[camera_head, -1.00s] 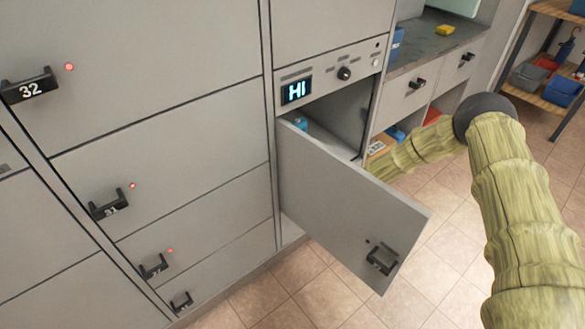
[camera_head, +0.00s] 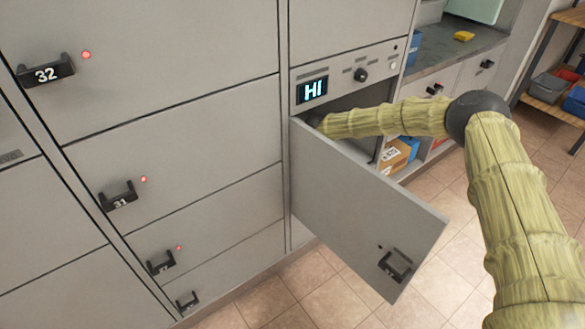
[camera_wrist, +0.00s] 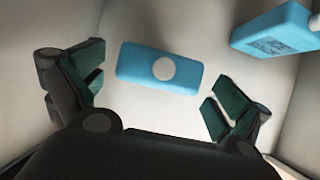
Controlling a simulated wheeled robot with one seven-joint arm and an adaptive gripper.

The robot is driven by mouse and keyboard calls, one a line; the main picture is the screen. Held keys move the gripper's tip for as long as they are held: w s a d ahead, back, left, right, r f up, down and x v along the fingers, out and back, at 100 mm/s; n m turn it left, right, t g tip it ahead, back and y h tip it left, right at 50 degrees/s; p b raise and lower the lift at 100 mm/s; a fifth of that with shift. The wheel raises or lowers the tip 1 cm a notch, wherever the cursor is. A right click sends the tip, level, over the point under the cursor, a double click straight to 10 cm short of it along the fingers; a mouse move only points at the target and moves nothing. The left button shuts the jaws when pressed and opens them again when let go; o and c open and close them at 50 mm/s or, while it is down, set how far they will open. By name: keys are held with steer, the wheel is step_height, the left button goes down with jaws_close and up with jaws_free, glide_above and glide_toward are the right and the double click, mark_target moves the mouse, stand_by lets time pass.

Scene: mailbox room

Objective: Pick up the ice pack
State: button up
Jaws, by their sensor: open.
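In the wrist view, a blue block with a round white disc (camera_wrist: 135,63), which looks like an ice pack, lies ahead inside a pale compartment. My gripper (camera_wrist: 155,92) is open, with one finger on each side and the disc-marked block just beyond the gap. Nothing is held. In the head view, my arm reaches into the open compartment, and the gripper and blocks are hidden behind the door (camera_head: 350,205).
The open door swings out in front, below my forearm. A panel with a lit "HI" display (camera_head: 312,91) and a knob (camera_head: 361,76) sits above the opening. Closed lockers fill the left. A counter with a yellow item (camera_head: 464,36) is at the back right. Compartment walls are close around my gripper.

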steer(key=shift+x, duration=1.6)
steer(key=c, duration=1.1)
